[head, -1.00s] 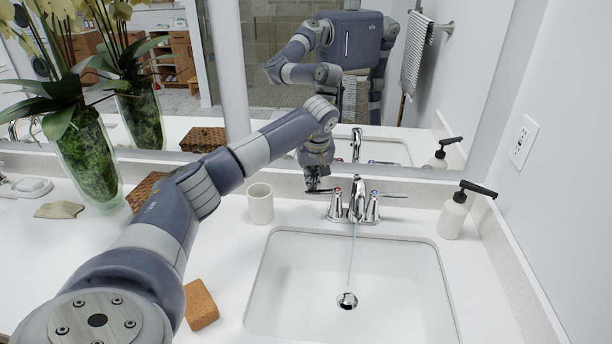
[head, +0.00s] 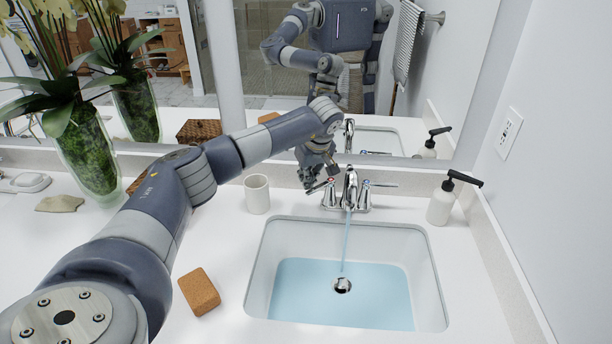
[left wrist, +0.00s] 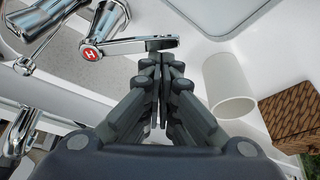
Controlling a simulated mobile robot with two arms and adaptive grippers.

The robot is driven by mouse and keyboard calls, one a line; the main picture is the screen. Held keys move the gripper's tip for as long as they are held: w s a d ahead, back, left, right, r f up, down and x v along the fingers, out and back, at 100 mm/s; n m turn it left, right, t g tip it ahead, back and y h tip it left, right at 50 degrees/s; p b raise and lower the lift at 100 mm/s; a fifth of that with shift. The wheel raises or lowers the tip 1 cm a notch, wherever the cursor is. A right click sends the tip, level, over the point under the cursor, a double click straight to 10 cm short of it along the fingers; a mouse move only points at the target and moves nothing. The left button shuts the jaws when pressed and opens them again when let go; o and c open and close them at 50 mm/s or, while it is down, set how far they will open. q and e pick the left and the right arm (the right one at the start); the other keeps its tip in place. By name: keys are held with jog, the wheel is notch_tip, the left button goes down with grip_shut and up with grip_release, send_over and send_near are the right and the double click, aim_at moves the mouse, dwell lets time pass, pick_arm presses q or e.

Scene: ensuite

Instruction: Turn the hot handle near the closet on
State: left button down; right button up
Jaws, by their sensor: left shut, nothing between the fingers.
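The chrome hot handle (head: 328,186) is on the left of the sink faucet (head: 350,188). In the left wrist view the hot handle (left wrist: 92,52) has a red cap marked H, and its lever points toward my fingertips. My left gripper (head: 309,187) is shut and empty at the lever's free end; its fingertips (left wrist: 160,62) look very close to or touching the lever. Water runs from the spout in a clear stream, and blue water covers the bottom of the sink (head: 258,250). My right gripper is out of view.
A white cup (head: 257,194) stands left of the faucet, near my left forearm. A soap dispenser (head: 446,200) stands at the right by the wall. A cork block (head: 199,291) lies left of the sink. A mirror (head: 270,75) is behind, with a plant vase (head: 88,150) at left.

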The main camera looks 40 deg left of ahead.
pick_arm(q)
jog(key=shift+r, duration=0.1)
dwell(0.4)
jog(key=w+p+v, duration=0.1)
jog(key=p+v, duration=0.6)
jog(key=v, duration=0.2)
jog(key=shift+s+d+r+p, duration=0.25)
jog(key=shift+d+r+p, duration=0.05)
jog(key=shift+r+p, duration=0.1)
dwell(0.4)
